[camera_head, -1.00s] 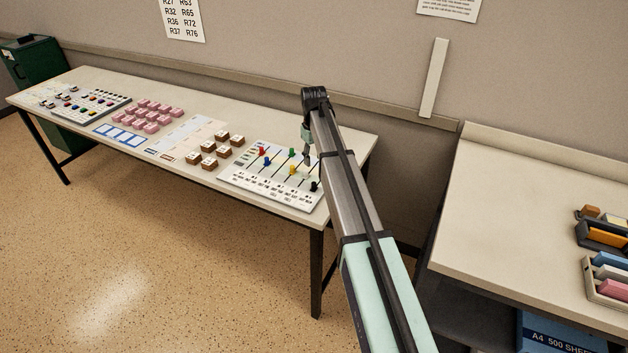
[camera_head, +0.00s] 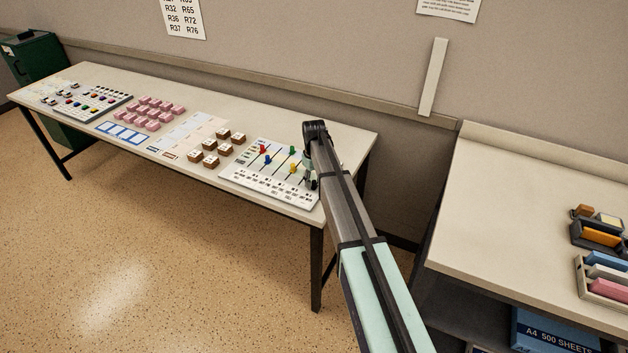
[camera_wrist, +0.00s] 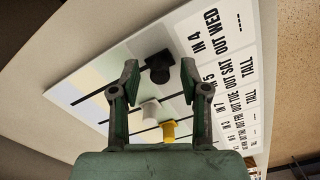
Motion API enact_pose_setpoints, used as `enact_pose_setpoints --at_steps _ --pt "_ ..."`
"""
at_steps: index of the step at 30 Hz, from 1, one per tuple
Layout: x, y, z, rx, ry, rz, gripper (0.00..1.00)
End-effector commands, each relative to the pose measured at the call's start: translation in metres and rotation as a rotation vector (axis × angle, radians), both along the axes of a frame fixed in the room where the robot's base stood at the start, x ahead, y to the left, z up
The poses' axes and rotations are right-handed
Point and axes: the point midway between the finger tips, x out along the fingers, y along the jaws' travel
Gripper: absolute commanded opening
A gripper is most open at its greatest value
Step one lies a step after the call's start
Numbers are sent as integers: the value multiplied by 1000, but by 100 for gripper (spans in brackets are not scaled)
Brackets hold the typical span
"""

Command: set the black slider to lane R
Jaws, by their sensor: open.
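The slider board (camera_head: 240,180) lies flat at the right end of the long table, with coloured knobs on dark slots. In the wrist view the black slider (camera_wrist: 159,66) is a dark knob on its slot, near the printed label end of the board. My gripper (camera_wrist: 159,72) is open, its two fingers on either side of the black knob; I cannot tell whether they touch it. In the head view my arm covers that end of the board and mostly hides the gripper and black slider. Lane letters are not readable.
A white knob (camera_wrist: 151,109) and a yellow knob (camera_wrist: 169,130) are close by on neighbouring slots. Brown blocks (camera_head: 210,160), pink blocks (camera_head: 150,112) and another board (camera_head: 92,102) stand further left on the table. A second table (camera_head: 500,220) is at the right.

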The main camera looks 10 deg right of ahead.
Motion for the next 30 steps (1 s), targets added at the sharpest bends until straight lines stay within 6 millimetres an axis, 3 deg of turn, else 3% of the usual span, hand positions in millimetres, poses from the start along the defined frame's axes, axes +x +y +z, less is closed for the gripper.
enact_pose_setpoints --at_steps 2,6,14,19,30 --pt "0 0 0 0 0 0 46" --pt "0 0 0 0 0 0 0" --pt "1 -1 0 0 1 0 0" --pt "12 -8 -1 0 1 -2 0" --pt "76 -54 -2 -2 -1 -2 0"
